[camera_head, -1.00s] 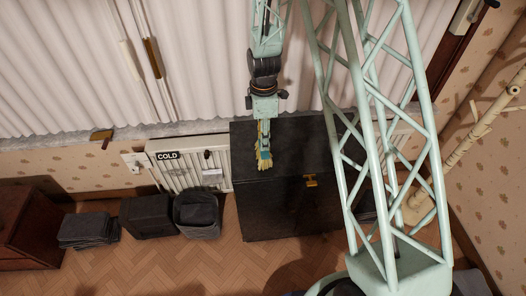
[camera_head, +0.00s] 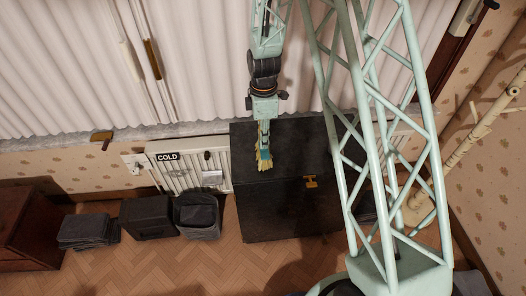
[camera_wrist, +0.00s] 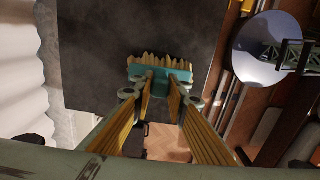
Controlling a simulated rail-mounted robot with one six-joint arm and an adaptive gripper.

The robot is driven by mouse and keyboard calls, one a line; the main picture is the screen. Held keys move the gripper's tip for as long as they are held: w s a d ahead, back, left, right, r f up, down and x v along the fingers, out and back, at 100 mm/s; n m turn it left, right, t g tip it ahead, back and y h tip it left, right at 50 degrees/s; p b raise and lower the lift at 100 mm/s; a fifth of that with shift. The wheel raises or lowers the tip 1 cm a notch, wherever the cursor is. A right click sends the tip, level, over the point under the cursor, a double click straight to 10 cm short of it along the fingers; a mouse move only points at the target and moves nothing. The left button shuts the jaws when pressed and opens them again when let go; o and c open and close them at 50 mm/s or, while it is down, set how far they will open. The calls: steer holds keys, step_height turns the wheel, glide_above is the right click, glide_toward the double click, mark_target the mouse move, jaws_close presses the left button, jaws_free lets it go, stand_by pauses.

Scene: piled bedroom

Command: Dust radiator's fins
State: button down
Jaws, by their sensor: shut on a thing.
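The white radiator (camera_head: 182,174) stands against the wall under the curtains, with a "COLD" sign on its upper left. A black chest (camera_head: 285,205) hides much of it, and a little more white shows to the chest's right. My gripper (camera_head: 264,128) is shut on a small brush (camera_head: 264,158) with a teal back and pale yellow bristles. The brush is over the chest's top, right of the exposed fins and apart from them. In the wrist view, my gripper (camera_wrist: 160,94) holds the brush (camera_wrist: 160,68) by its teal part, bristles pointing away.
A grey bin (camera_head: 197,214), a dark box (camera_head: 147,216) and a dark stack (camera_head: 88,231) stand on the floor before the radiator. White curtains (camera_head: 200,60) hang behind my arm. A pale branched stand (camera_head: 460,150) is at right. Front floor is partly clear.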

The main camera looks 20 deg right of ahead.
steer(key=shift+r+p, duration=1.25)
steer(key=shift+r, duration=2.1)
steer(key=shift+r, duration=0.15)
steer(key=shift+r+p, duration=1.05)
steer(key=shift+r, duration=1.3)
steer(key=shift+f, duration=0.15)
steer(key=f+m+b, duration=0.1)
steer(key=m, duration=0.1)
steer(key=w+m+b, duration=0.1)
steer(key=shift+f+m+b, duration=0.4)
steer(key=shift+w+f+m+b, duration=0.4)
steer(key=shift+f+m+b, duration=0.7)
steer(key=shift+m, duration=1)
steer(key=shift+w+f+m+b, duration=0.4)
steer(key=shift+f+m+b, duration=0.3)
steer(key=shift+m+b, duration=1.15)
steer(key=shift+w+f+m+b, duration=0.4)
steer(key=shift+f+m+b, duration=0.55)
steer(key=shift+m, duration=1.4)
